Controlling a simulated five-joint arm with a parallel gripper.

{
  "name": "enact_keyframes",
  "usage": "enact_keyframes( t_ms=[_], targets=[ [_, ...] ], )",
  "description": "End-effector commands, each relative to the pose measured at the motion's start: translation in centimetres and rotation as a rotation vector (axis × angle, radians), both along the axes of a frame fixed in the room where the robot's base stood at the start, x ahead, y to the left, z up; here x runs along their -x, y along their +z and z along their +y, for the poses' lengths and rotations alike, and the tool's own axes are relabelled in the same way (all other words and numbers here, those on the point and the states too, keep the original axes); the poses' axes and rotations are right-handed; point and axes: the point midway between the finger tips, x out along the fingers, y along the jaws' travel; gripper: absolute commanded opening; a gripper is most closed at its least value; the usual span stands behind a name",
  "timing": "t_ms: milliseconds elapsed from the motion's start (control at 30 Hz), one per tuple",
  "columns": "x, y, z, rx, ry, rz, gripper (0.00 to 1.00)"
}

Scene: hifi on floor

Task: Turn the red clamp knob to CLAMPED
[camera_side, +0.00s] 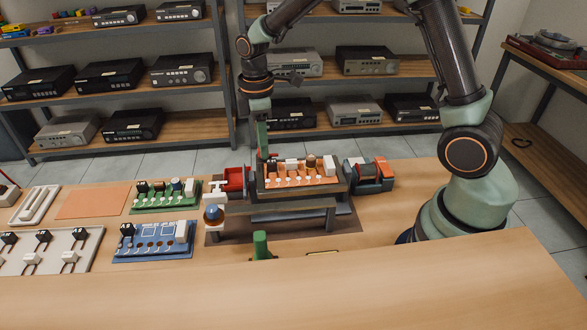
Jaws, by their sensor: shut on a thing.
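A board fixture (262,207) stands on the bench with an orange board (300,180) in it. At its left side is a red block-shaped part (236,177). At its right side is a dark part with a red-orange piece (382,168). I cannot tell for certain which red part is the clamp knob. My gripper (264,155) points down at the back left of the orange board, between the two red parts. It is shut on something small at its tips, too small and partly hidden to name. A dark component (272,164) shows close to the tips.
A green board (165,198) and a blue board (153,242) lie left of the fixture. A grey tray (48,252) holds several small parts. A green upright piece (261,246) stands in front. The front bench is clear. Shelves of boxed devices stand behind.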

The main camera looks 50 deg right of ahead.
Motion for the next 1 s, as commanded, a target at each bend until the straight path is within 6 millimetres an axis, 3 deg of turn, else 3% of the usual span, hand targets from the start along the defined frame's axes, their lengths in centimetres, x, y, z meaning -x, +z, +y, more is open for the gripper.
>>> enact_keyframes(
  t_ms=[1000],
  targets=[
    [-0.1,0.1,-0.25,0.009,-0.904,-0.035,0.0]
  ],
)
